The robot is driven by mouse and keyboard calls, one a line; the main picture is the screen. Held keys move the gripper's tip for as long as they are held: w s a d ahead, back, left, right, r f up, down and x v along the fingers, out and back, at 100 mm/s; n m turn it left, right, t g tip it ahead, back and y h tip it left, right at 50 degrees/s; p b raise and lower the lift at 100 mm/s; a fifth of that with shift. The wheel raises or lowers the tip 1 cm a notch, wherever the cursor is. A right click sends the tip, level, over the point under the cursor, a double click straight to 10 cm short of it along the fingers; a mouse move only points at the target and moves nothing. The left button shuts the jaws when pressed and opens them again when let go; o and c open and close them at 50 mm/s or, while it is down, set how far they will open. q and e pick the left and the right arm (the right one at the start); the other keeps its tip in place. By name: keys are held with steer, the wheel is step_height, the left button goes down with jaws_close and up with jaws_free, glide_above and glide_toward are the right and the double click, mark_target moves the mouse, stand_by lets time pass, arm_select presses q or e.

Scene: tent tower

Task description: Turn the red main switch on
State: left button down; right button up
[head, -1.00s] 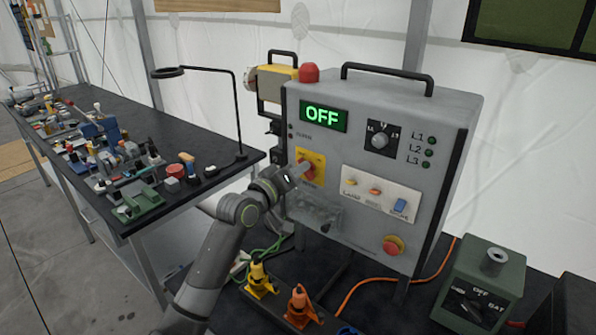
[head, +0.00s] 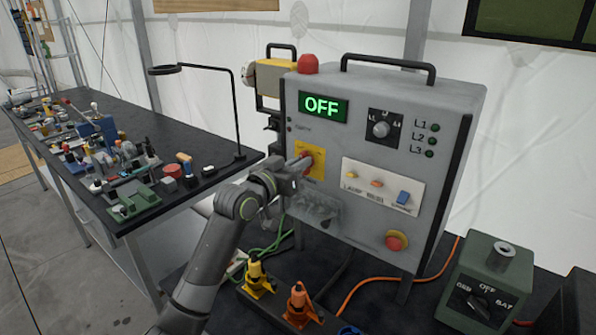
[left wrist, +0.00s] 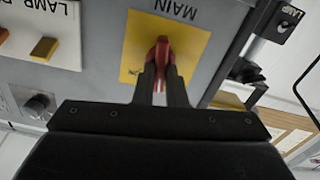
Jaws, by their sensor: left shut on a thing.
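The red main switch (head: 307,158) sits on a yellow plate (head: 318,171) at the left of the grey control box's front. In the left wrist view the red switch handle (left wrist: 162,50) stands on the yellow plate marked MAIN (left wrist: 190,40). My left gripper (head: 299,166) is at the switch, its two fingers (left wrist: 161,80) on either side of the red handle, shut on it. The display (head: 324,107) on the box reads OFF in green. The fingers hide part of the handle. My right gripper is not in view.
The grey box (head: 375,215) also carries a selector knob (head: 381,129), small toggles, a blue rocker (head: 403,198) and a red stop button (head: 396,241). Yellow (head: 256,275) and orange (head: 298,302) connectors stand below. A green battery box (head: 487,285) is at right. A cluttered bench (head: 200,186) is at left.

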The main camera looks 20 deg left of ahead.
arm_select(q)
steer(key=m+b, duration=0.2)
steer(key=m, duration=0.1)
steer(key=m+b, duration=0.2)
steer(key=m, duration=0.2)
steer(key=m+b, duration=0.2)
steer(key=m, duration=0.1)
steer(key=shift+s+d+f+m, duration=0.1)
steer(key=shift+d+f+m, duration=0.1)
steer(key=shift+d+m, duration=0.15)
steer(key=shift+m, duration=0.25)
steer(key=c, duration=1.5)
jaws_free()
steer(key=shift+r, duration=0.1)
steer(key=shift+s+a, duration=0.1)
steer(key=shift+s, duration=0.05)
steer(key=shift+b+v, duration=1.4)
steer(key=shift+v, duration=7.15)
